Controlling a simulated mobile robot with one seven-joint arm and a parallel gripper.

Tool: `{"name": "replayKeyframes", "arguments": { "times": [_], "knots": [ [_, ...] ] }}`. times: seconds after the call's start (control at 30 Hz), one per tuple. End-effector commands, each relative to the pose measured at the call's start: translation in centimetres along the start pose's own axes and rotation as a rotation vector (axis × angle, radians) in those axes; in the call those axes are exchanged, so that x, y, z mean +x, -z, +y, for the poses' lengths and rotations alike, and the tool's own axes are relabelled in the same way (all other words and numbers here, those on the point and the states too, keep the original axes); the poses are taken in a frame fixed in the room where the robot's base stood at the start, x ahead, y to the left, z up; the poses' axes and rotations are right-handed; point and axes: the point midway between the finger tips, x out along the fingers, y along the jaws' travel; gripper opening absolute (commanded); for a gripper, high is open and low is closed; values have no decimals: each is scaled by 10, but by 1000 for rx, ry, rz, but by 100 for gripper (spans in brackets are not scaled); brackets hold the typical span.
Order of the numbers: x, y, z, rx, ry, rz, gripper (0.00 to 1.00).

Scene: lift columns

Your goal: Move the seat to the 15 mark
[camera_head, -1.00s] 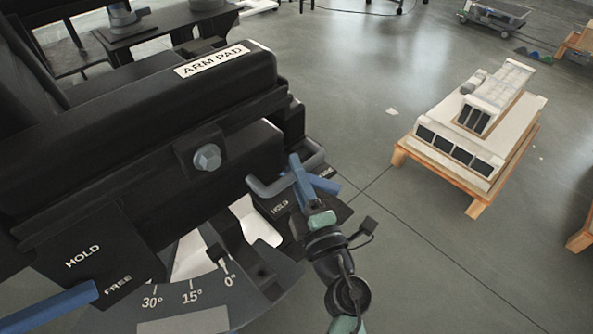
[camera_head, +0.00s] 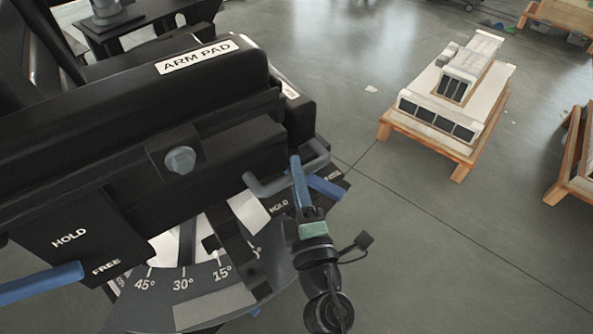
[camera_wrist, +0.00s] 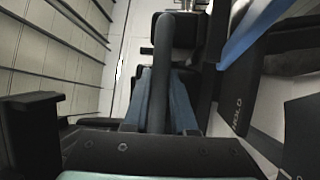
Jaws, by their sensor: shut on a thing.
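The black seat block, labelled ARM PAD (camera_head: 210,56), fills the left of the head view. A grey U-shaped handle (camera_head: 262,186) sticks out at its right end. My gripper (camera_head: 298,178) is shut on this handle; in the wrist view its blue fingers flank the dark handle bar (camera_wrist: 158,75). Below the seat is a grey dial (camera_head: 205,290) with marks for 0, 15, 30 and 45 degrees. A dark pointer arm (camera_head: 238,250) crosses the dial between the 15 and 0 labels, partly covering the 0. The exact reading is hard to tell.
A blue lever (camera_head: 42,284) beside HOLD and FREE labels sticks out at the lower left. Another blue lever (camera_head: 328,187) is just right of my gripper. A pale model on a wooden pallet (camera_head: 435,140) stands to the right. Open floor lies between.

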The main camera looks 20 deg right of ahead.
Motion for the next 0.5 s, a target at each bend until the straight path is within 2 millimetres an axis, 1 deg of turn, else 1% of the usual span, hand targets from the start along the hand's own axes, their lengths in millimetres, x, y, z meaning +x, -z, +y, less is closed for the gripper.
{"name": "replayKeyframes", "arguments": {
  "times": [0.13, 0.17, 0.3, 0.5],
  "knots": [
    [0, 1, 0, 2, 1, 3, 0],
    [0, 1, 0, 2, 0, 3, 28],
    [1, 1, 0, 2, 0, 2, 54],
    [1, 0, 0, 2, -1, 1, 55]
  ]
}}
